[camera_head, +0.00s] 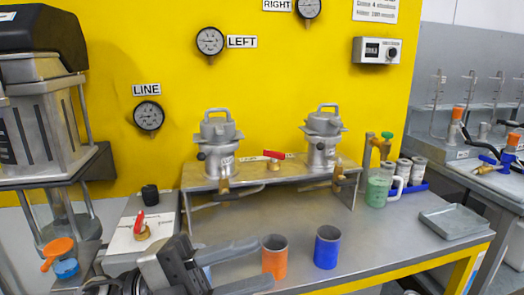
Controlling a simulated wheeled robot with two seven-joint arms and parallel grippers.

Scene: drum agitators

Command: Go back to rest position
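My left gripper (260,262) reaches in from the bottom left, with its two grey fingers spread apart and pointing right. The tips end close to the left side of an orange cup (275,259), one toward its rim and one toward its base. I cannot tell whether they touch it. The orange cup stands upright on the grey table. A blue cup (327,248) stands upright just to its right. My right gripper is not in view.
Two metal drum agitators (218,150) (323,140) stand on a raised metal shelf (262,176) behind the cups. A green mug (378,190) and a grey tray (454,222) are at the right. The table (385,245) is clear between the blue cup and the tray.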

